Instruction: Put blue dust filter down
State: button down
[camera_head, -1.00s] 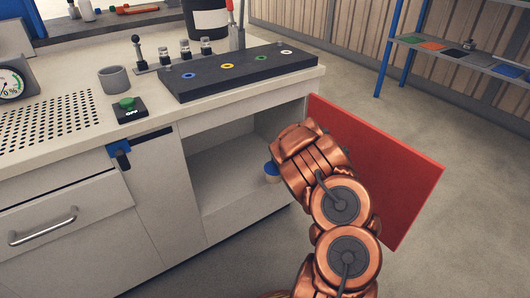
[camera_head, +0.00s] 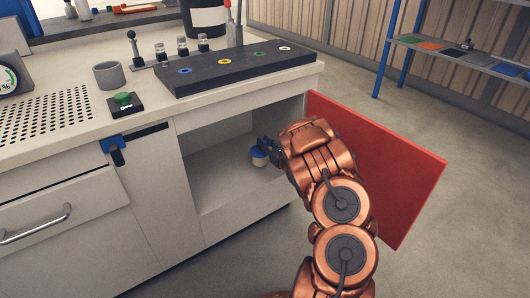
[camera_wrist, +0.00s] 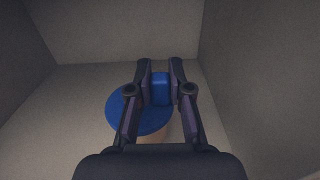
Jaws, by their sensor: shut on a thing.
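The blue dust filter (camera_head: 258,156) has a blue top and a pale body. It is inside the open cabinet, above or on its floor; I cannot tell if it touches. In the wrist view its round blue disc (camera_wrist: 126,114) lies below and left of the fingertips. My gripper (camera_wrist: 161,88) is shut on a blue knob of the filter, between the two fingers. In the head view my gripper (camera_head: 268,148) reaches into the cabinet from the right, partly hidden by my arm.
The cabinet floor (camera_head: 225,200) is otherwise clear, with walls close around. The open red door (camera_head: 395,180) stands to the right of my arm. Above, the counter holds a dark block with coloured rings (camera_head: 235,70), a grey cup (camera_head: 109,75) and a green-button box (camera_head: 124,102).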

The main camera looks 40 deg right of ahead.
jog(key=shift+f+b, duration=0.75)
jog(key=shift+f, duration=1)
jog(key=shift+f+b, duration=0.2)
jog(key=shift+b, duration=0.25)
jog(key=c, duration=1.1)
grip_release()
jog(key=shift+r+p, duration=0.2)
jog(key=shift+p, duration=0.15)
